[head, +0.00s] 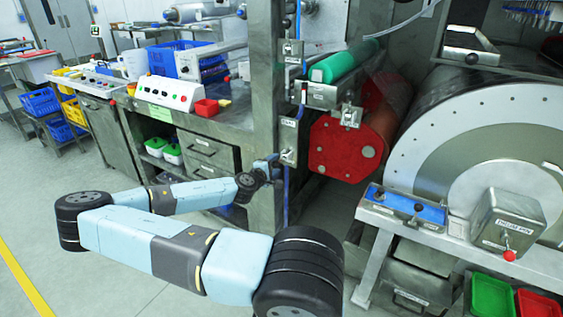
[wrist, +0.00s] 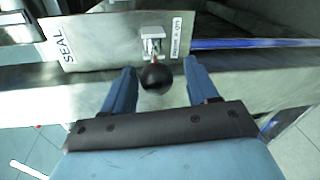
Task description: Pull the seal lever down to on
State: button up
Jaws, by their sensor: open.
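The seal lever's black ball knob (wrist: 156,79) shows in the wrist view on a short stem from a small white bracket (wrist: 152,41). The bracket is on a metal plate marked SEAL (wrist: 105,42). My gripper (wrist: 159,66) is open, with one blue finger on each side of the knob and a visible gap on both sides. In the head view my gripper (head: 267,166) is at the grey post, by a small plate (head: 288,156) on it. The lever itself is too small to make out there.
A red roller end (head: 340,147) and a green roller (head: 332,66) are right of the post (head: 265,110). A white control box (head: 167,93) stands on the bench to the left. A large drum (head: 485,140) fills the right. Open floor lies at the lower left.

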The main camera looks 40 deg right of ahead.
jog(key=v, duration=1.4)
jog(key=shift+d, duration=0.1)
dwell(0.4)
